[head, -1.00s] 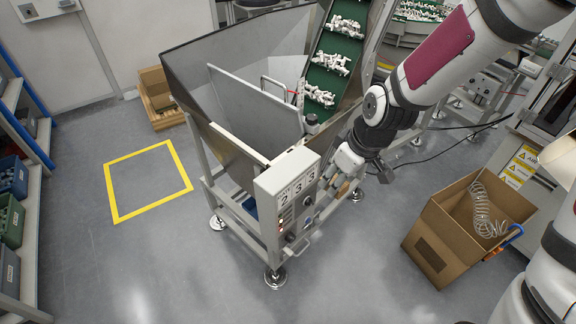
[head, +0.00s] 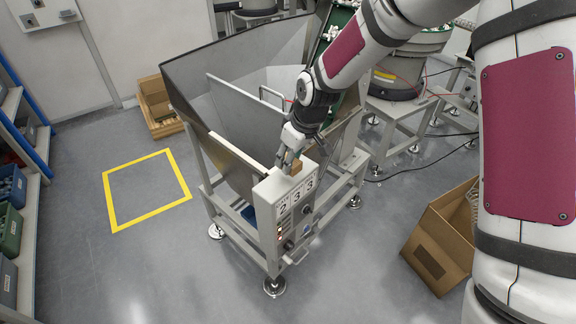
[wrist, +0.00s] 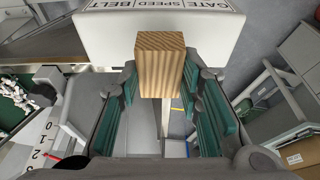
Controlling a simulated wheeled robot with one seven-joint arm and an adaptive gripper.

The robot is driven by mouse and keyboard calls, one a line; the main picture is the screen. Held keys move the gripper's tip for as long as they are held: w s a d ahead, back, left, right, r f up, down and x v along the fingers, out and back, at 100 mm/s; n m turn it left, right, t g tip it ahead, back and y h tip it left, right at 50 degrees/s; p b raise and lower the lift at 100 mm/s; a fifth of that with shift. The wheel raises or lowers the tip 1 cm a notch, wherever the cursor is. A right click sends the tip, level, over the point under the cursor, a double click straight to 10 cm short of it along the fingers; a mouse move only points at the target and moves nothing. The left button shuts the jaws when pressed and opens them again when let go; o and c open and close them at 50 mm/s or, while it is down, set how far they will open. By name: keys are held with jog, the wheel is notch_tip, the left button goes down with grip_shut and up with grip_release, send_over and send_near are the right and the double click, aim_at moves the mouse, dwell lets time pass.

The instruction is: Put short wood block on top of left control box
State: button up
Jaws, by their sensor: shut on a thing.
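A short wood block (wrist: 161,58) with light grain sits between the teal-padded fingers of my gripper (wrist: 163,95) in the wrist view. In the head view my gripper (head: 290,160) points down at the top of the white control box (head: 272,190), and a small part of the block (head: 297,167) shows beside the fingers. The box carries the labels 2, 3, 3 on its sloped face. In the wrist view the box (wrist: 165,35) lies just beyond the block, with GATE, SPEED and BELT lettering. I cannot tell whether the block touches the box.
The grey hopper (head: 235,70) stands directly behind the box. A cardboard box (head: 435,240) is on the floor at right, and a wooden crate (head: 158,108) at back left. A yellow floor square (head: 108,190) encloses free floor.

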jog(key=shift+w+a, duration=0.25)
jog(key=shift+d+p+x, duration=0.15)
jog(key=shift+p+x, duration=0.1)
jog(key=shift+x, duration=0.65)
jog(key=shift+d+p+x, duration=0.15)
jog(key=shift+p+x, duration=0.1)
jog(key=shift+x, duration=0.6)
jog(key=shift+s+f, duration=0.2)
jog(key=shift+f, duration=0.1)
jog(key=o, duration=1.1)
jog(key=shift+c, duration=0.2)
jog(key=shift+r, duration=0.1)
